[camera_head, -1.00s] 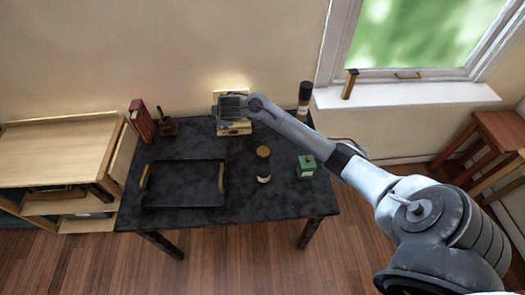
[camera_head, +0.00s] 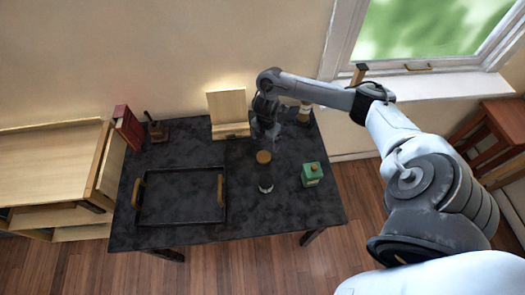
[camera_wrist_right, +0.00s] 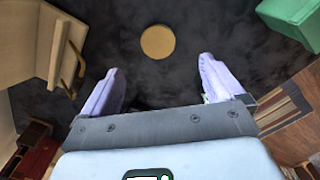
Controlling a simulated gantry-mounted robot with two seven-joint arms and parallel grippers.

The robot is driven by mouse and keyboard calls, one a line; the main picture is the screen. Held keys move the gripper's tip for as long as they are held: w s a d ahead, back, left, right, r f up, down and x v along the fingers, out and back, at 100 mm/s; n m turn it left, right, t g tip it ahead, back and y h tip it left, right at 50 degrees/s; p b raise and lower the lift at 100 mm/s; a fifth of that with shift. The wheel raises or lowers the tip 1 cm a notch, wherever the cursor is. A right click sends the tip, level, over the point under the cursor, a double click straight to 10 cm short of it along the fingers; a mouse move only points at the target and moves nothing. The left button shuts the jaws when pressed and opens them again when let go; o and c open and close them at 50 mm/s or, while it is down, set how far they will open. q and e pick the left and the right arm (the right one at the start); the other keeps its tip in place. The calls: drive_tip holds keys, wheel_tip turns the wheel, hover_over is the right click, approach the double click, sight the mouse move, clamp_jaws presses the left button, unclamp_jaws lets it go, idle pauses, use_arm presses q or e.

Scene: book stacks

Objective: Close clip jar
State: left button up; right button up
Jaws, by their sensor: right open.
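A jar (camera_head: 265,182) with a round tan lid (camera_head: 264,157) stands upright on the dark table, right of its middle. In the right wrist view only the round tan top (camera_wrist_right: 157,42) shows clearly, ahead of the fingertips. I cannot tell whether the lid is clipped, and no clip can be made out. My right gripper (camera_head: 271,134) hangs just behind the jar in the head view, pointing down. In the wrist view its two fingers (camera_wrist_right: 160,70) are spread and empty, apart from the jar. My left gripper is not in view.
A black tray (camera_head: 180,223) with tan handles lies left of the jar. A green box (camera_head: 312,174) stands to its right. A wooden stand (camera_head: 228,112) is at the back, with a dark-topped bottle (camera_head: 304,113) beside my arm. A red book (camera_head: 127,127) stands at the back left.

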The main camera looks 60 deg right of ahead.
drive_tip(key=b, duration=0.3)
hover_over(264, 156)
drive_tip(key=f, duration=0.4)
drive_tip(key=shift+s+a+f, duration=0.15)
drive_tip(key=shift+s+f, duration=0.2)
drive_tip(key=shift+s, duration=0.05)
drive_tip(key=shift+f, duration=0.5)
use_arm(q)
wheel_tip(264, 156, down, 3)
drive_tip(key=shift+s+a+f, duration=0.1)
use_arm(e)
drive_tip(key=f, duration=0.1)
drive_tip(key=f+b, duration=0.1)
drive_tip(key=f, duration=0.1)
drive_tip(key=f+b, duration=0.1)
drive_tip(key=shift+w+f, duration=0.2)
drive_tip(key=shift+w, duration=0.2)
drive_tip(key=shift+f, duration=0.4)
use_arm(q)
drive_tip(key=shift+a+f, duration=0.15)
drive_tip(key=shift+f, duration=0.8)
